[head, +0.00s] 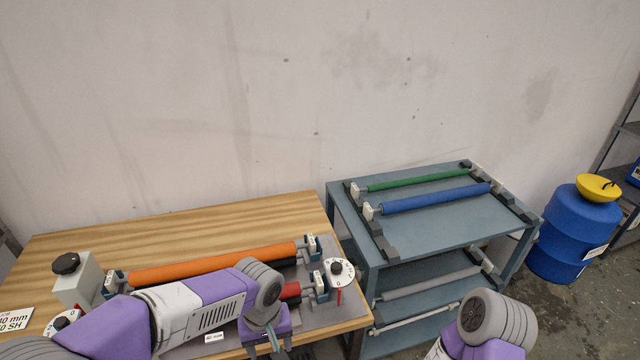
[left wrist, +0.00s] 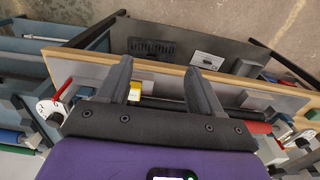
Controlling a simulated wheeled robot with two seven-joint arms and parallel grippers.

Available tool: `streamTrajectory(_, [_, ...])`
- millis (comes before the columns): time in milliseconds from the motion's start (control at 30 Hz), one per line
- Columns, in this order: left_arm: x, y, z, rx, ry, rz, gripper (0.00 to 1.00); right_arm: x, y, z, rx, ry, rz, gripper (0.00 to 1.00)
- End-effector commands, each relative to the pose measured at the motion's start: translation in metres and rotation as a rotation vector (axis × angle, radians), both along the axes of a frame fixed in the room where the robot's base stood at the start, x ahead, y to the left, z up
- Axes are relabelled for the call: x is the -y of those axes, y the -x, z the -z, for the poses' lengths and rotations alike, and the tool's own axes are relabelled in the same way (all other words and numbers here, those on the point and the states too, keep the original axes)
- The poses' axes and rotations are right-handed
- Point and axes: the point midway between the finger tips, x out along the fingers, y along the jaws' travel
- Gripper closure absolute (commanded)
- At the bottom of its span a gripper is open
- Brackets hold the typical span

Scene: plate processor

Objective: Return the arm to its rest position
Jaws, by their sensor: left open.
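My left arm comes in from the lower left in the head view and lies across the front of the plate processor. Its purple and white links hide part of the machine. My left gripper (head: 273,338) points down near the table's front edge, and its tips are mostly cut off by the frame. In the left wrist view the left gripper (left wrist: 160,70) has its two dark fingers spread apart with nothing held between them. Of my right arm, only a grey and purple link shows at the lower right of the head view; its gripper is out of frame.
An orange roller (head: 215,264) and a red roller (head: 291,291) sit on the wooden table (head: 180,226). A white dial (head: 340,271) stands at its right. The blue-grey rack (head: 430,236) holds a green roller (head: 418,181) and a blue roller (head: 435,198). A blue barrel (head: 572,235) stands right.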

Motion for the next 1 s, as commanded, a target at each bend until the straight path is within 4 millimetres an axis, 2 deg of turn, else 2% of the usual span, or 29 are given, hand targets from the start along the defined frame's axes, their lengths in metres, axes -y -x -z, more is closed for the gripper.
streamTrajectory(33, [0.001, 0.000, 0.014, -0.014, 0.014, 0.009, 0.35, 0.000, 0.000, 0.000, -0.001, 0.000, 0.000, 0.59])
streamTrajectory(267, [0.011, 0.000, 0.074, -0.045, 0.111, 0.066, 0.35, 0.000, -0.001, 0.000, 0.001, 0.000, 0.000, 0.59])
streamTrajectory(467, [0.017, 0.011, 0.137, -0.059, 0.212, 0.095, 0.35, 0.000, 0.000, 0.000, -0.001, 0.000, 0.000, 0.59])
streamTrajectory(567, [0.018, 0.023, 0.178, -0.058, 0.273, 0.097, 0.35, 0.000, 0.000, 0.000, -0.001, 0.000, 0.000, 0.59])
streamTrajectory(600, [0.018, 0.031, 0.196, -0.054, 0.298, 0.096, 0.35, 0.000, 0.000, 0.000, -0.001, 0.000, 0.000, 0.59])
streamTrajectory(733, [0.016, 0.059, 0.248, -0.024, 0.356, 0.074, 0.35, 0.000, 0.000, 0.000, 0.000, 0.000, 0.000, 0.59])
streamTrajectory(833, [0.013, 0.078, 0.275, 0.005, 0.369, 0.058, 0.35, 0.000, 0.000, 0.000, 0.000, 0.000, 0.000, 0.59])
streamTrajectory(1000, [0.008, 0.098, 0.296, 0.037, 0.362, 0.044, 0.35, 0.000, 0.000, 0.000, -0.001, 0.000, 0.000, 0.59])
